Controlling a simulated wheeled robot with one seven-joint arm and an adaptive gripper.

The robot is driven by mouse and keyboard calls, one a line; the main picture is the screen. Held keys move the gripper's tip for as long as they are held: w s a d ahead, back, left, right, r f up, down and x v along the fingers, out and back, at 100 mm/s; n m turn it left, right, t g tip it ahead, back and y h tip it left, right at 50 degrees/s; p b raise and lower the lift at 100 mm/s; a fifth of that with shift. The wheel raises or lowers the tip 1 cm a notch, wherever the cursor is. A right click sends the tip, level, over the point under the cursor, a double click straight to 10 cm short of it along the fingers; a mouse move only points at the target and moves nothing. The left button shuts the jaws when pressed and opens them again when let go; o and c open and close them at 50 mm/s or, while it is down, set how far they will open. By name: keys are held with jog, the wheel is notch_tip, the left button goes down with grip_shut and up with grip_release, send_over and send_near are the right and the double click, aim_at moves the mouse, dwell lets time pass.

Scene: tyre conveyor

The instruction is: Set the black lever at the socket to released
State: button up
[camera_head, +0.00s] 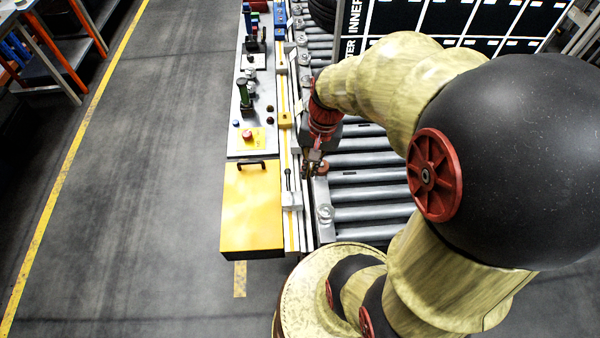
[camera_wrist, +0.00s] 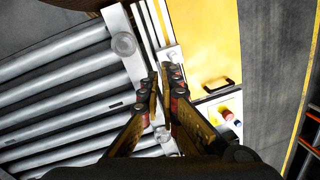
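The black lever (camera_head: 288,180) stands roughly upright in the head view, rising from a pale socket block (camera_head: 292,200) on the rail beside the yellow box. My gripper (camera_head: 313,170) is just right of the lever in the head view, apart from it, pointing down near the rollers' left edge. In the wrist view the fingers of my gripper (camera_wrist: 164,80) converge with a narrow gap between their tips, and I see nothing held there. The socket block (camera_wrist: 171,54) shows just beyond the tips. The lever cannot be made out clearly there, and the fingers may hide part of it.
A yellow box (camera_head: 252,205) with a black handle lies left of the rail. Beyond it is a grey panel (camera_head: 241,135) with a red button and other controls. Conveyor rollers (camera_head: 365,180) lie right. The floor (camera_head: 150,150) left is clear.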

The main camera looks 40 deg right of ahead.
aim_at(288, 184)
jog(key=w+d+f+m, duration=0.1)
jog(key=f+m, duration=0.1)
jog(key=m, duration=0.1)
jog(key=d+f+m+y, duration=0.1)
jog(key=d+f+m, duration=0.1)
jog(key=f, duration=0.1)
jog(key=w+d+f+m, duration=0.1)
jog(key=f+m, duration=0.2)
jog(key=shift+w+d+m+y, duration=0.3)
jog(key=shift+w, duration=0.05)
grip_shut()
jog(key=shift+w+d+f+m+t, duration=0.1)
jog(key=shift+w+d+m+t, duration=0.15)
jog(key=shift+w+m, duration=0.65)
jog(key=shift+w+d+m+t, duration=0.2)
jog(key=shift+w+m, duration=0.35)
jog(key=shift+m, duration=0.75)
jog(key=shift+w+d+f+m+t, duration=0.15)
jog(key=shift+w+d+m, duration=0.1)
jog(key=shift+w+m, duration=0.65)
jog(key=shift+s+r, duration=0.1)
jog(key=shift+s, duration=0.1)
jog(key=b+x, duration=0.2)
jog(key=x, duration=0.8)
